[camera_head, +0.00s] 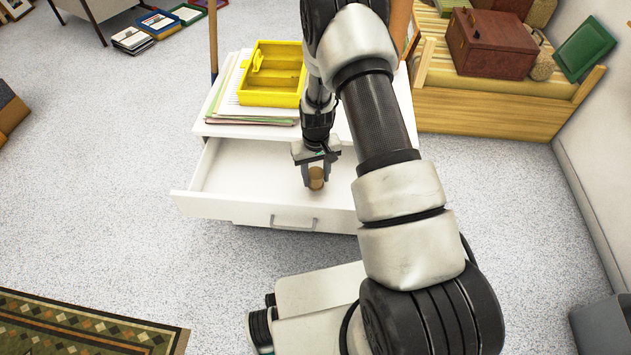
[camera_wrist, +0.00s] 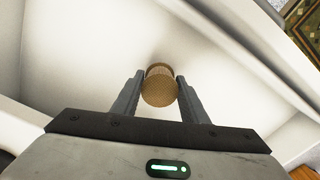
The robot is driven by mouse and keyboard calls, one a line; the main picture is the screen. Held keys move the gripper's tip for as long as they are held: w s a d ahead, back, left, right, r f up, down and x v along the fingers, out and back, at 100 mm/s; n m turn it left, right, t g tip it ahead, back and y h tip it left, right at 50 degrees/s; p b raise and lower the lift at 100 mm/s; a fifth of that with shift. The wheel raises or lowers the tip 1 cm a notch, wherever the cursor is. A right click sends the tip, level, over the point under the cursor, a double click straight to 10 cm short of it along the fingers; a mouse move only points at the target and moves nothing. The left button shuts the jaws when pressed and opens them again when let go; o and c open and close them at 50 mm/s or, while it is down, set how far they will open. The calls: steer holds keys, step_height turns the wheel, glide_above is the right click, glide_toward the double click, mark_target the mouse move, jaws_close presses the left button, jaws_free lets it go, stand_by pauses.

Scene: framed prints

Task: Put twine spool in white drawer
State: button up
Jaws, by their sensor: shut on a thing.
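The twine spool (camera_head: 316,178) is a small tan-brown cylinder held between the fingers of my gripper (camera_head: 318,175). The wrist view shows the spool (camera_wrist: 160,86) with a finger of my gripper (camera_wrist: 160,92) pressed against each side. The white drawer (camera_head: 245,176) is pulled out, and its inside is pale and bare where I can see it. My gripper and the spool are over the drawer's interior, inside its walls. I cannot tell whether the spool touches the drawer floor. My arm hides the drawer's right part.
A yellow tray (camera_head: 270,97) sits on papers (camera_head: 228,95) on top of the cabinet. A wooden bench (camera_head: 490,108) with a brown case (camera_head: 490,42) stands at the back right. A patterned rug (camera_head: 80,325) lies at front left. Carpet left of the drawer is clear.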

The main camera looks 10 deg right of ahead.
steer(key=shift+f, duration=1.15)
steer(key=shift+f+b, duration=0.25)
steer(key=shift+b, duration=0.1)
steer(key=o, duration=1.1)
steer(key=shift+r, duration=0.1)
